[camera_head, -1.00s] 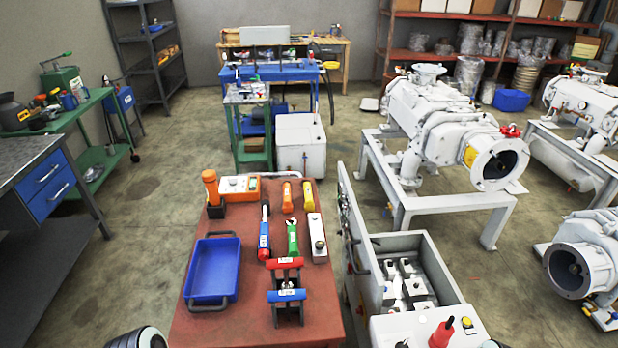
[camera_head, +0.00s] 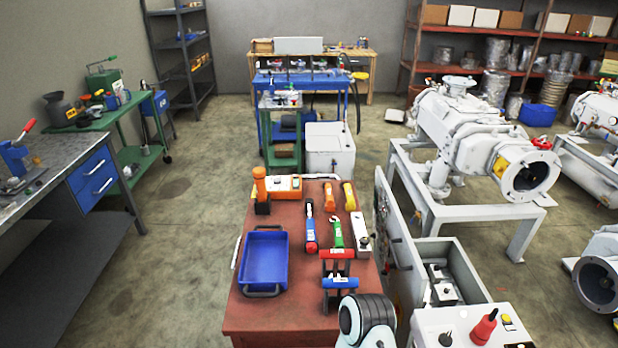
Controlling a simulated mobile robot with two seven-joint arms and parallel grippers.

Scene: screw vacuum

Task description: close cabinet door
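The grey metal cabinet (camera_head: 468,268) stands to the right of the red table, with its inside and several fittings in it visible from above. Its door (camera_head: 408,245) stands open on the left side, upright, next to the table's right edge. A dark handle shows on the door. Neither of my grippers is in view. A white and black ribbed part of my arm shows at the bottom centre, near the table's front right corner and left of the cabinet. No contact with the door can be seen.
The red table (camera_head: 290,314) holds a blue tray (camera_head: 263,262) and several tools. A white panel with a red knob (camera_head: 484,327) is at the bottom right, in front of the cabinet. A large white pump (camera_head: 470,135) on a frame stands behind. Floor left of the table is clear.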

